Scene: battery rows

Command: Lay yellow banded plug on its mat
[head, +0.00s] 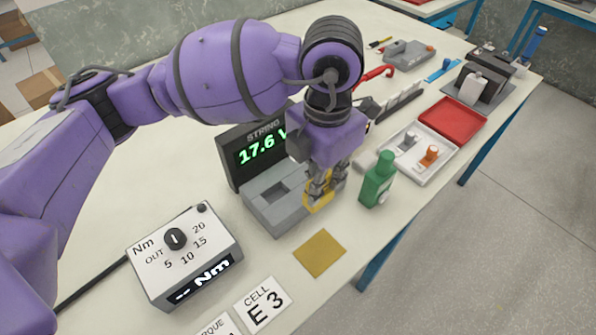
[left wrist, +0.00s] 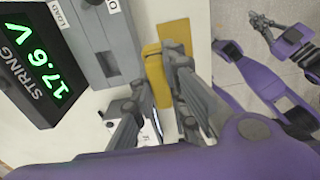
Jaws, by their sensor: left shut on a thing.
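My left gripper (head: 321,192) is shut on the yellow banded plug (head: 317,205), just right of the grey tester block. The fingers hide part of the plug. In the left wrist view the plug (left wrist: 157,80) shows as a yellow block against the fingers. The mat (head: 319,253), a flat mustard-yellow square, lies bare on the table, nearer to me than the held plug. It seems to show behind the plug in the left wrist view (left wrist: 174,32). Part of my right arm shows there; its gripper (left wrist: 263,23) is too small to judge.
A grey tester (head: 275,222) with a "17.6 V" display (head: 262,149) stands left of the plug. A green bottle (head: 378,182) stands close on the right. A torque box (head: 185,255) and a "CELL E3" card (head: 262,304) lie nearer. A white tray (head: 407,173) sits farther right.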

